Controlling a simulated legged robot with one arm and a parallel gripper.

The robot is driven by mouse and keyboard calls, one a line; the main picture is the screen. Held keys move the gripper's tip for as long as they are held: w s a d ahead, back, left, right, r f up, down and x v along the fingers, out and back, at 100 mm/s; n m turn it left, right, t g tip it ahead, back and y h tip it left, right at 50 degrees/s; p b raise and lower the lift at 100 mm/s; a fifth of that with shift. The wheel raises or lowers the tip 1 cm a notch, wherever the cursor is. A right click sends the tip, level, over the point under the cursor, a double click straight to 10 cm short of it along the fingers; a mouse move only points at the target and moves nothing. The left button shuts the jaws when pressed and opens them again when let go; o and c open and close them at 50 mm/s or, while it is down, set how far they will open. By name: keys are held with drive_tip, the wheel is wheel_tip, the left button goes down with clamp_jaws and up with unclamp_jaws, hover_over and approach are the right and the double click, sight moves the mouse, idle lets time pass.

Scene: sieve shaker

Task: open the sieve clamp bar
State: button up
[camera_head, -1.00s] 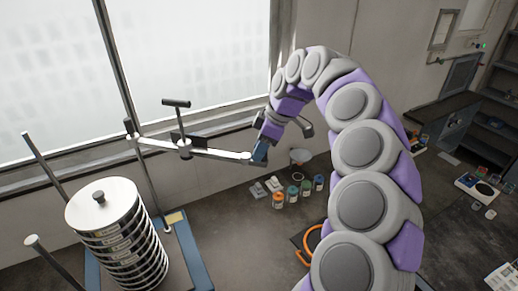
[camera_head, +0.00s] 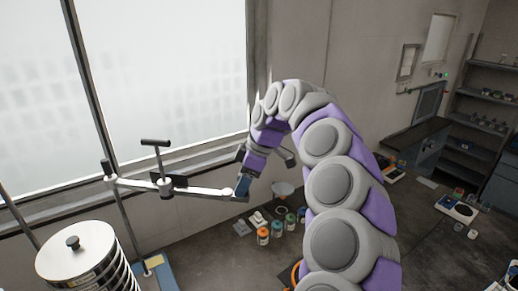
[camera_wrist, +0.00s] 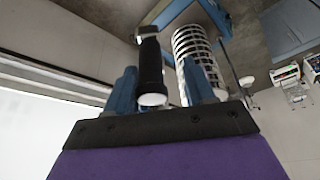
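The clamp bar (camera_head: 205,191) is a pale bar with a black T-handle (camera_head: 156,143). It reaches right from a thin upright post (camera_head: 128,220), clear of the sieve stack (camera_head: 75,250) at lower left. My gripper (camera_head: 242,187) is at the bar's free right end. In the wrist view, a dark rod with a pale round tip (camera_wrist: 152,97) stands between the two blue fingers of my gripper (camera_wrist: 160,88). The right finger shows a gap to the rod; the left is close, and contact cannot be told. The sieve stack (camera_wrist: 198,55) shows behind the right finger.
Several small jars (camera_head: 277,227) stand on the dark bench (camera_head: 205,262) below my gripper. A window (camera_head: 165,80) and wall are behind the bar. A scale (camera_head: 457,210) and shelves (camera_head: 485,125) stand at right.

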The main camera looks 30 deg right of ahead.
drive_tip(key=d+p+v, duration=0.1)
drive_tip(key=p+v, duration=0.6)
drive_tip(key=v, duration=0.8)
drive_tip(key=shift+s+r, duration=0.1)
drive_tip(key=shift+r, duration=0.05)
idle(0.5)
drive_tip(key=s+a+f+m+g+h+b, duration=0.1)
drive_tip(key=s+a+f+m+b, duration=0.1)
drive_tip(key=s+a+f+b, duration=0.7)
drive_tip(key=s+a+f+m+g+b, duration=0.15)
drive_tip(key=s+a+f+b, duration=0.4)
drive_tip(key=f, duration=0.55)
drive_tip(key=s+a+f+m+h+b, duration=0.1)
drive_tip(key=s+f+m+b, duration=0.3)
drive_tip(key=s+f, duration=0.6)
drive_tip(key=s+a+f+m+g+h+b, duration=0.1)
drive_tip(key=s+f+m+b, duration=0.3)
drive_tip(key=s+f+b, duration=0.5)
wheel_tip(320, 180, down, 8)
drive_tip(key=shift+s+a+r+h, duration=0.25)
drive_tip(key=shift+s+h, duration=0.15)
drive_tip(key=shift+s, duration=0.2)
